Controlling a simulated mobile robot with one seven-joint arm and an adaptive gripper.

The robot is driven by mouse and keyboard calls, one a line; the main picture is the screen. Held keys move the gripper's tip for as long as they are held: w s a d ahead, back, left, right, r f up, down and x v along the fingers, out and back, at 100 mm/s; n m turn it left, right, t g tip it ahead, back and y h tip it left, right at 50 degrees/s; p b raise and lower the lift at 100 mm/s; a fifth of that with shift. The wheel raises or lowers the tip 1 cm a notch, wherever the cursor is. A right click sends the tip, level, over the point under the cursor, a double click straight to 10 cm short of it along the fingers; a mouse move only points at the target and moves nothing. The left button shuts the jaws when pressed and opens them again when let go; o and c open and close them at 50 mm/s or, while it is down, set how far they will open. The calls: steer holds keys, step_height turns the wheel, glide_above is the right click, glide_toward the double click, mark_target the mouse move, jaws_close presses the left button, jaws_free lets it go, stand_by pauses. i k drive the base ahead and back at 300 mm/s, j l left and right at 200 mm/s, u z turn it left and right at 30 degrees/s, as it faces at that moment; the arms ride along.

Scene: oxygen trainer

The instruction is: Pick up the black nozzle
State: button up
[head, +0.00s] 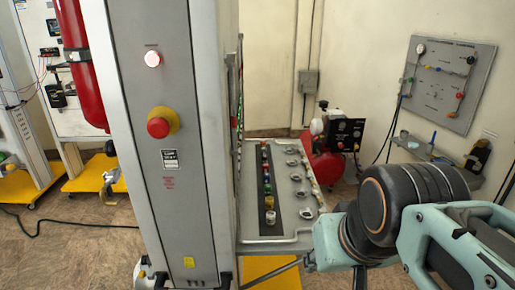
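I cannot single out the black nozzle in the head view. A grey bench top (252,222) stands just right of the tall grey column, with a dark strip carrying a row of small coloured fittings (267,185). The fittings are too small to tell a nozzle among them. My arm fills the lower right of the view, with teal links and a black joint, right of the bench. My gripper is out of view.
The tall grey column (165,90) with a red button (158,125) hides part of the bench's left side. A red compressor (326,166) stands behind. A grey panel (440,85) hangs on the wall above a shelf (425,152). Red cylinders (82,70) stand left.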

mark_target(264, 157)
steer(key=l, duration=0.4)
steer(key=k+l+u, duration=0.15)
steer(key=l, duration=0.25)
steer(key=i+l+u, duration=0.2)
steer(key=l, duration=0.6)
steer(key=i+l+u, duration=0.2)
steer(key=l, duration=0.3)
steer(key=l+u, duration=0.15)
steer(key=l, duration=0.3)
steer(key=i+l+u, duration=0.2)
steer(key=l, duration=0.3)
steer(key=i+l+u, duration=0.15)
steer(key=l, duration=0.2)
steer(key=i+l+u, duration=0.15)
steer(key=l, duration=0.2)
